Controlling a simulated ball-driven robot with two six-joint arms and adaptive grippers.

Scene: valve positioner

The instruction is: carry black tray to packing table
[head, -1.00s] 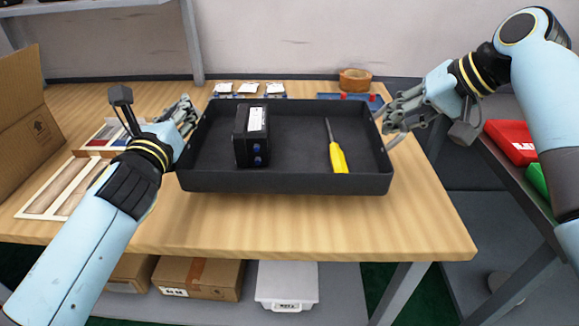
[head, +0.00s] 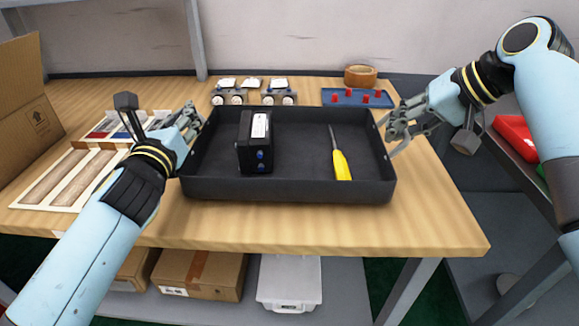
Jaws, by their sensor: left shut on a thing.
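The black tray (head: 300,190) is level over the wooden packing table (head: 440,225); I cannot tell whether it touches the top. Inside it a black box-shaped positioner (head: 256,142) stands at the left and a yellow-handled screwdriver (head: 341,164) lies at the right. My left gripper (head: 192,122) is shut on the tray's left rim. My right gripper (head: 390,130) is at the tray's right rim; whether its fingers are closed there is unclear.
Small wheeled parts (head: 252,94), a blue tray with red pegs (head: 357,97) and a tape roll (head: 360,75) sit behind. A wooden sorting frame (head: 75,178) and a cardboard box (head: 28,115) are at the left. The table's front right is clear.

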